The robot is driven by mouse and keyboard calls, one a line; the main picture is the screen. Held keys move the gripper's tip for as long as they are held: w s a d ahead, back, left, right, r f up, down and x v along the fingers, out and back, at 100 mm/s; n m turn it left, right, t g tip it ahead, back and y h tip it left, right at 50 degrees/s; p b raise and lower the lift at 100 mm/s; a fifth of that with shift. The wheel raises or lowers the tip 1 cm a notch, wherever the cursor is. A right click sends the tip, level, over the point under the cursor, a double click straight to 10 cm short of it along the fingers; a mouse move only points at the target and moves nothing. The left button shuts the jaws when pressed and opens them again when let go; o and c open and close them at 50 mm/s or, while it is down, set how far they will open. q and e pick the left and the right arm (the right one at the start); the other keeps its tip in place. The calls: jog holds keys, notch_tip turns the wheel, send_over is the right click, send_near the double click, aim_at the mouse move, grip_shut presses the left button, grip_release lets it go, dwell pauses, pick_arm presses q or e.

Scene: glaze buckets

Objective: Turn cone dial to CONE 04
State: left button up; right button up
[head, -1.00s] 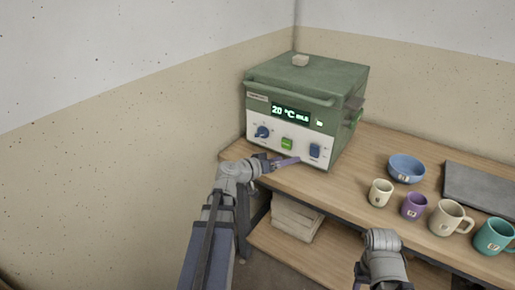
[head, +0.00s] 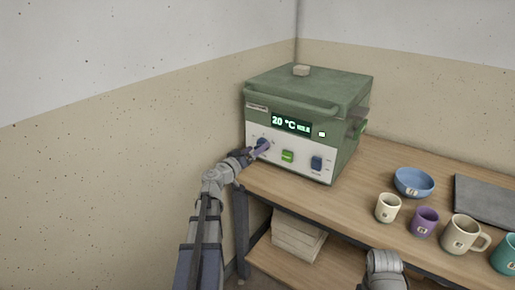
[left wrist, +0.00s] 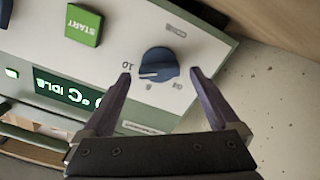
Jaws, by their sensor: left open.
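The cone dial (left wrist: 158,64) is a round blue knob on the kiln's white front panel. Its white pointer mark lies toward the printed "10" in the left wrist view. Other labels beside it are upside down and hard to read. In the head view the dial (head: 263,144) is at the panel's left, partly hidden by my gripper. My left gripper (left wrist: 160,75) is open, with one purple finger on each side of the dial; contact is not clear. It also shows in the head view (head: 256,150). My right gripper is out of view; only part of that arm shows.
The green kiln (head: 310,92) stands on a wooden table (head: 345,190) and its display reads 20 °C and idle. A bowl (head: 414,182) and several mugs stand right.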

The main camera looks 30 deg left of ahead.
pick_arm(q)
jog(key=shift+w, duration=0.75)
jog(key=shift+c, duration=0.2)
jog(key=c, duration=1.3)
